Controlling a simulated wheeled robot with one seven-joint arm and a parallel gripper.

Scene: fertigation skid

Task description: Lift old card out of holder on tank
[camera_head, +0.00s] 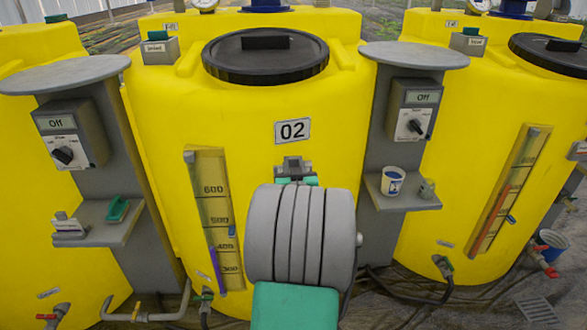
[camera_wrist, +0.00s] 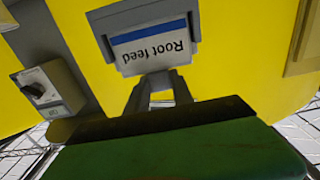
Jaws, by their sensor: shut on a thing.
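The yellow tank marked 02 (camera_head: 291,130) stands in the middle of the head view. In the wrist view a white and blue card reading "Root feed" (camera_wrist: 152,48) appears upside down, inside a grey holder (camera_wrist: 103,48) on the yellow tank. My gripper (camera_wrist: 158,80) reaches the card's edge nearest the wrist camera and is shut on it. The card still lies between the holder's sides. In the head view my grey wrist covers most of the gripper and the card.
Grey posts with shelves flank the tank. The left shelf (camera_head: 105,233) bears a green-handled item (camera_head: 118,208); the right shelf (camera_head: 405,202) bears a white cup (camera_head: 392,181). Control boxes (camera_head: 410,110) hang above the shelves. A level gauge (camera_head: 214,215) is left of my wrist.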

